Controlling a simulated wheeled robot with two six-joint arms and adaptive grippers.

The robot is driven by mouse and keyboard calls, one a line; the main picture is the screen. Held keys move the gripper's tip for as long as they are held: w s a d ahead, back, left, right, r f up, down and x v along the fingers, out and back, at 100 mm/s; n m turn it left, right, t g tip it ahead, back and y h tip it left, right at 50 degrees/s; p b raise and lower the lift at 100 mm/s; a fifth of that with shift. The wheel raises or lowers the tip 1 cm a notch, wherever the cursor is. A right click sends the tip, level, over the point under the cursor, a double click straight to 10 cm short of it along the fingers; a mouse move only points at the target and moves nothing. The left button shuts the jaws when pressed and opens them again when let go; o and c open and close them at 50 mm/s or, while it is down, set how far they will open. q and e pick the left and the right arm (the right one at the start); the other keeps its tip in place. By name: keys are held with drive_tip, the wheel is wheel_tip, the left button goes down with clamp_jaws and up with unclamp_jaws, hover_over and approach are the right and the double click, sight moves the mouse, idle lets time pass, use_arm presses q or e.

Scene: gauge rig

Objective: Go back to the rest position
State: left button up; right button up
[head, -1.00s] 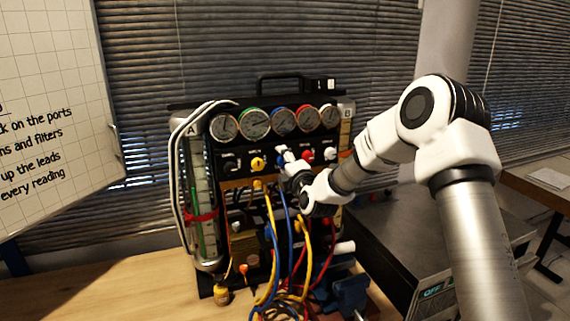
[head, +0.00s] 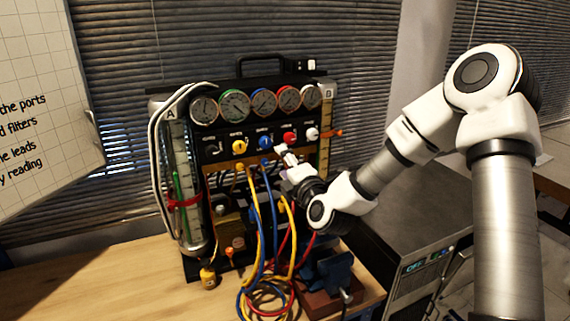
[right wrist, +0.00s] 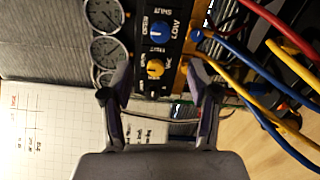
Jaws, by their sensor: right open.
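My right gripper (head: 286,155) is open and appears empty, in front of the black gauge rig (head: 222,150), below the red knob (head: 290,138). In the right wrist view my right gripper (right wrist: 163,82) has its fingers apart, with the yellow knob (right wrist: 155,68) and blue knob (right wrist: 160,32) seen between and beyond them. In the head view the yellow knob (head: 239,146), blue knob (head: 264,142) and white knob (head: 312,134) are uncovered. My left gripper is not in view.
Yellow hoses (head: 252,205), a blue hose (head: 272,205) and red hoses hang close below the gripper and coil on the wooden table (head: 120,285). A blue vise (head: 333,270) and a dark box (head: 425,225) stand to the right. A whiteboard (head: 40,110) is at left.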

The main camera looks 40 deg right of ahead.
drive_tip(key=shift+w, duration=0.1)
idle(0.3)
drive_tip(key=s+a+f+g+y+b, duration=0.1)
drive_tip(key=s+a+f+g, duration=0.1)
drive_tip(key=f, duration=1)
drive_tip(key=s+a+f+n+g+y+b, duration=0.1)
drive_tip(key=s+a+f, duration=0.4)
drive_tip(key=f, duration=0.7)
drive_tip(key=s+a+f+n+g+y+b, duration=0.1)
drive_tip(key=s+a+f+g, duration=0.3)
drive_tip(key=f, duration=0.9)
drive_tip(key=shift+a+f+g+y+b, duration=0.1)
drive_tip(key=shift+a+g+y+b, duration=0.25)
drive_tip(key=shift+g+y+b, duration=0.25)
drive_tip(key=s+a+f+m+g, duration=0.1)
drive_tip(key=s+f+m+g, duration=0.2)
drive_tip(key=s+m, duration=0.3)
drive_tip(key=s+a+f+m+g, duration=0.2)
drive_tip(key=s+f+m+g, duration=0.1)
drive_tip(key=s+m, duration=0.4)
drive_tip(key=s+a+f+m+g+b, duration=0.1)
drive_tip(key=s+f+m, duration=0.4)
drive_tip(key=s, duration=0.5)
drive_tip(key=shift+a+f+m+g, duration=0.25)
drive_tip(key=shift+a+m+g, duration=0.25)
drive_tip(key=shift+m+g, duration=0.5)
